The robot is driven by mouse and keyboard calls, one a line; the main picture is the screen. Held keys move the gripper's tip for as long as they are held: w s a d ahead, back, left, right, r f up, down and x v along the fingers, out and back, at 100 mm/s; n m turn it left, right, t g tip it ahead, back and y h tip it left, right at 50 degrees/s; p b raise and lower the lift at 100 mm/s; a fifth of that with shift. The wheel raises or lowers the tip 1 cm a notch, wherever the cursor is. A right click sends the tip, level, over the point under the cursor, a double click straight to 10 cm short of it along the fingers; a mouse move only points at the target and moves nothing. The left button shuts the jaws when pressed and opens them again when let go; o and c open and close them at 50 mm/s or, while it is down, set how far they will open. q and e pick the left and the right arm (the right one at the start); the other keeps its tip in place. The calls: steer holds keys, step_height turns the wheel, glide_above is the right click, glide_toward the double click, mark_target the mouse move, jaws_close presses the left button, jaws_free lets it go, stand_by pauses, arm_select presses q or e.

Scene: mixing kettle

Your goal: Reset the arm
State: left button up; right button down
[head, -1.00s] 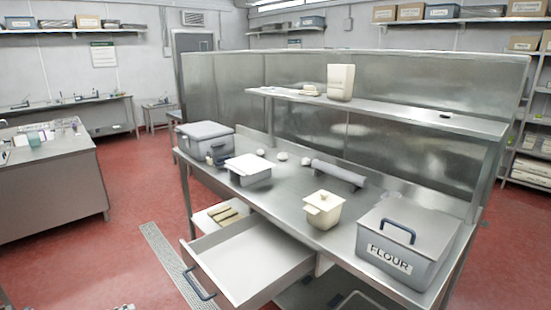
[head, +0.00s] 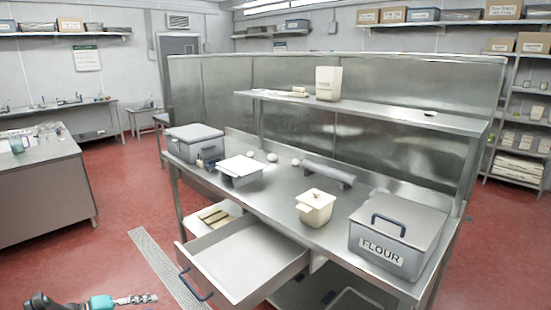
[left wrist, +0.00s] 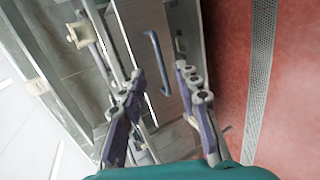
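My left gripper (head: 150,299) shows at the bottom left of the head view, low over the red floor and in front of the steel table, apart from it. In the left wrist view its two purple-grey fingers (left wrist: 159,75) are spread open with nothing between them. The pulled-out drawer (head: 250,255) of the table is to its right in the head view. The drawer's blue handle (left wrist: 157,62) appears beyond the fingers in the wrist view. My right gripper is in neither view.
On the steel table (head: 275,205) stand a FLOUR bin (head: 398,235), a cream lidded pot (head: 315,207), a white-lidded container (head: 240,170), a grey lidded box (head: 194,143) and a roller (head: 328,172). A floor drain (head: 160,262) runs beside the drawer.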

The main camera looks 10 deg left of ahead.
arm_select(q)
steer(key=s+d+r+m+g+y, duration=0.2)
steer(key=d+r, duration=0.1)
steer(key=d, duration=0.6)
steer(key=s+d+r+m+g+y, duration=0.1)
steer(key=s+d+r+g, duration=0.1)
steer(key=d, duration=0.7)
steer(key=s+d+m+t+y, duration=0.1)
steer(key=s+d+m+y, duration=0.4)
steer(key=s+d, duration=0.4)
steer(key=s+m, duration=0.1)
steer(key=s, duration=0.3)
steer(key=shift+s+d+m+t, duration=0.3)
steer(key=shift+s+d, duration=0.1)
